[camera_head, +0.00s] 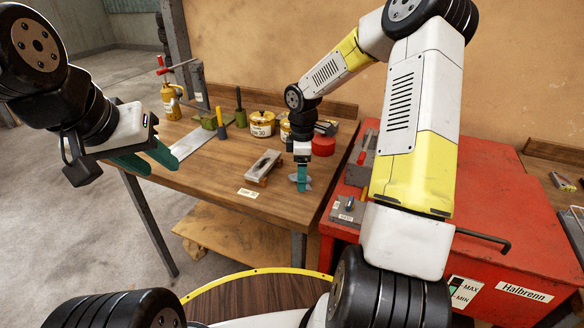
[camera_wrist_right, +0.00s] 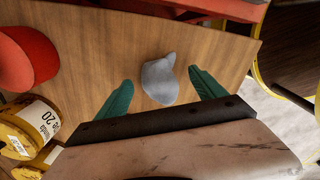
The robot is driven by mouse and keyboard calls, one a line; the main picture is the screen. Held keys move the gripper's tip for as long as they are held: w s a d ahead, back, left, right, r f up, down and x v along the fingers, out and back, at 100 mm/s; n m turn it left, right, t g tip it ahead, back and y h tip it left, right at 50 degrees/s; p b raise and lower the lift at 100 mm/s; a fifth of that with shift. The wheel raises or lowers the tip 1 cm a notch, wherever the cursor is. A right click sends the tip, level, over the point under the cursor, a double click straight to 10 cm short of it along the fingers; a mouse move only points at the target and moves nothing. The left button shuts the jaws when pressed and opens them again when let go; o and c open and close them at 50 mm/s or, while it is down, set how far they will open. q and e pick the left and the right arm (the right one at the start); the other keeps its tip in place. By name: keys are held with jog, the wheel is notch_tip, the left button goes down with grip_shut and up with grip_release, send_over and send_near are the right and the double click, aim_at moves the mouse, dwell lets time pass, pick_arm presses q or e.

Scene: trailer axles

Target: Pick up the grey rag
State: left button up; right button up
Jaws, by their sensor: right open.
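The grey rag (camera_wrist_right: 159,80) lies as a small crumpled lump on the wooden workbench (camera_wrist_right: 100,40). In the right wrist view it shows between the two green fingers of my right gripper (camera_wrist_right: 160,82), with gaps on both sides. My right gripper is open. In the head view, my right gripper (camera_head: 301,178) points down at the rag (camera_head: 308,184), which is partly hidden behind the fingers. Contact with the bench cannot be told. My left gripper (camera_head: 118,170) is open and empty, in the air off the left end of the bench.
A red lidded tin (camera_head: 323,144) and yellow-labelled cans (camera_head: 262,124) stand behind my right gripper. A sharpening block (camera_head: 263,166) lies to its left. A red cabinet (camera_head: 490,210) stands close on the right. The bench front near the label (camera_head: 248,193) is clear.

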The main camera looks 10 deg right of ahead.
jog(key=shift+f, duration=0.6)
jog(key=c, duration=1.4)
jog(key=shift+c, duration=0.2)
notch_tip(320, 180, up, 10)
jog(key=shift+r, duration=0.1)
jog(key=o, duration=0.6)
jog(key=c, duration=0.4)
jog(key=shift+c, duration=0.2)
